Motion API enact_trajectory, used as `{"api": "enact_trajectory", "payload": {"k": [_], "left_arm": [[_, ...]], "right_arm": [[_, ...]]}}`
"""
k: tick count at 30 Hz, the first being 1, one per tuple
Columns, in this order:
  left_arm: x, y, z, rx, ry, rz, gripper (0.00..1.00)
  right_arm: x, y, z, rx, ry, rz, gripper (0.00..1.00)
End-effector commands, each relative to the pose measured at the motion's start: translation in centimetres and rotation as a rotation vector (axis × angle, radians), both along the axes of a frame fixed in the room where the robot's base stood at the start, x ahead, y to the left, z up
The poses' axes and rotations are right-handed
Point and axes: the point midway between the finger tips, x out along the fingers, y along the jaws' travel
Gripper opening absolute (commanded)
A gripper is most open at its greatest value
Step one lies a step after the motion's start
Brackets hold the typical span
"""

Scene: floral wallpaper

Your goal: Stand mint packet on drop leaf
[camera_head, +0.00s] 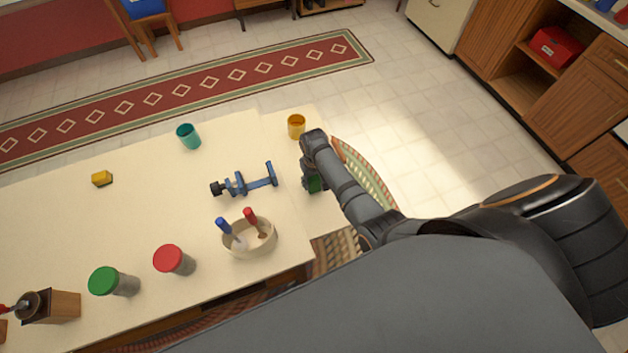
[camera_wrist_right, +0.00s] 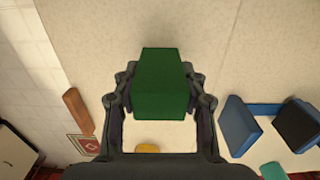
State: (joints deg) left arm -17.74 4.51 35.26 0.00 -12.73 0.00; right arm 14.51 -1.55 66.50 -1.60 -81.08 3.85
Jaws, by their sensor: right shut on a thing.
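The mint packet is a plain green box (camera_wrist_right: 163,85), seen large between the fingers in the right wrist view. In the head view only a small part of it (camera_head: 315,184) shows beside my gripper. My right gripper (camera_head: 310,178) is shut on it, with one finger on each side, as the right wrist view (camera_wrist_right: 162,98) shows. The drop leaf is the cream strip (camera_head: 319,213) at the table's right end, past a thin seam. The packet is over this leaf. I cannot tell whether its base touches it. My left gripper is not in view.
On the leaf's far end stands a yellow cup (camera_head: 296,126). Left of the seam lie a blue clamp (camera_head: 243,183) and a round bowl (camera_head: 250,251) with two handled tools. A teal cup (camera_head: 189,138), red-lidded jar (camera_head: 170,260) and green-lidded jar (camera_head: 112,282) stand farther left.

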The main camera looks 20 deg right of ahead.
Motion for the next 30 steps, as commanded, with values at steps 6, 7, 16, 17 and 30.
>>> {"api": "enact_trajectory", "payload": {"k": [6,7,16,17,30], "left_arm": [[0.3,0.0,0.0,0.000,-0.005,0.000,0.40],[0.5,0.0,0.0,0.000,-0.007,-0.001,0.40],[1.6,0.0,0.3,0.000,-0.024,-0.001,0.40],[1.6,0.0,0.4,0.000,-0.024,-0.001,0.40],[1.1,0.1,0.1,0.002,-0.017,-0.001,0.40]], "right_arm": [[0.0,0.0,-0.1,0.000,-0.001,0.000,0.65],[0.0,0.0,-0.1,0.000,-0.001,0.000,0.65],[0.0,0.0,0.2,0.000,-0.001,0.000,0.65],[0.0,0.0,0.5,0.000,-0.001,0.000,0.65],[0.1,0.0,10.0,0.001,-0.005,0.000,0.65]]}}
